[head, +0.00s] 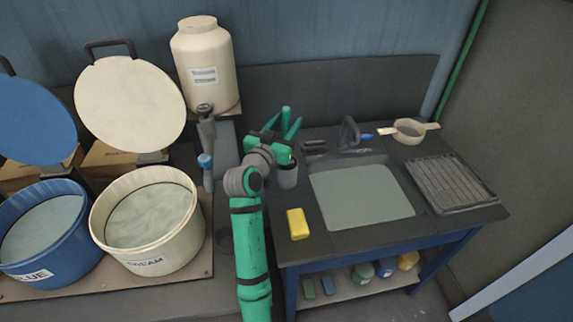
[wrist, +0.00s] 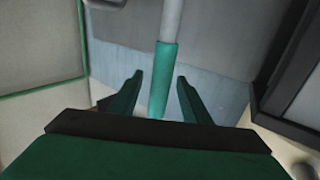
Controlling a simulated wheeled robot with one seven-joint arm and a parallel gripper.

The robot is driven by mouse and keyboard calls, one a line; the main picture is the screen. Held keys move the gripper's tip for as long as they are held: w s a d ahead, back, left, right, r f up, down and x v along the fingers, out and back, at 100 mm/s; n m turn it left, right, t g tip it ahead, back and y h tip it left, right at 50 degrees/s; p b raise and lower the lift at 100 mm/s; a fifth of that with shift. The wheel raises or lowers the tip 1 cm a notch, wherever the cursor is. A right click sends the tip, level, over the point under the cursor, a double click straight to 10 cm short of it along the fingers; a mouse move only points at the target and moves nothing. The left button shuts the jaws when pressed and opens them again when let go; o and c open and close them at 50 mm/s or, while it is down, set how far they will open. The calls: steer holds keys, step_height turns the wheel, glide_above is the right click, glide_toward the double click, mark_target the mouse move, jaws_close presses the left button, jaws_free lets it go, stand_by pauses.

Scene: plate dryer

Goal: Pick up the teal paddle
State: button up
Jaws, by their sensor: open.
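In the wrist view, the teal paddle (wrist: 163,75) shows as a teal handle on a pale grey shaft. Its handle lies between the two green fingers of my gripper (wrist: 160,77), with a visible gap on either side. The fingers are open and not closed on it. The paddle's far end is out of the wrist frame. In the head view, my gripper (head: 285,122) is above the left back part of the table, over a grey cup (head: 287,176). There I cannot clearly tell the handle from my green fingers.
The dark table (head: 345,243) holds a yellow block (head: 298,223), a square basin (head: 360,196), a ribbed rack (head: 452,184) and a strainer (head: 409,130). To the left stand a cream tub (head: 145,255), a blue tub (head: 85,255) and a cream dispenser (head: 203,60).

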steer(key=shift+c, duration=0.6)
jaws_close()
steer(key=shift+r, duration=0.1)
